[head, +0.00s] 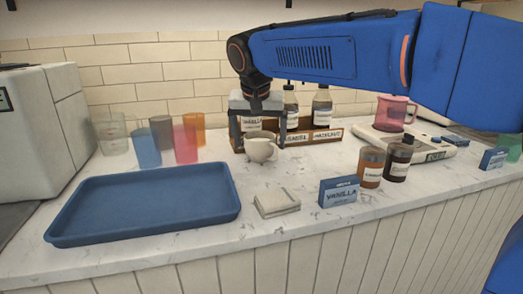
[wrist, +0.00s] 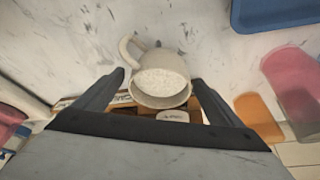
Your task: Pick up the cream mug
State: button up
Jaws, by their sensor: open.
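The cream mug (head: 262,150) stands upright on the marble counter in front of the wooden bottle rack. Its handle points right in the head view. In the wrist view the mug (wrist: 161,76) sits ahead of and between the fingers, with its handle to the upper left and its open top facing the camera. My gripper (head: 262,143) points down at the mug from above and behind. It is open, and in the wrist view its two fingertips (wrist: 157,76) lie on either side of the mug. I cannot tell whether either finger touches it.
The bottle rack (head: 325,135) with several bottles stands close behind my gripper. A blue tray (head: 145,203) is front left, with colored cups (head: 185,144) behind it. A folded cloth (head: 277,203), a vanilla box (head: 339,191) and two bottles (head: 370,167) are to the right. A scale (head: 404,143) holds a pink pitcher (head: 396,112).

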jog(key=c, duration=1.5)
jog(key=shift+r, duration=0.15)
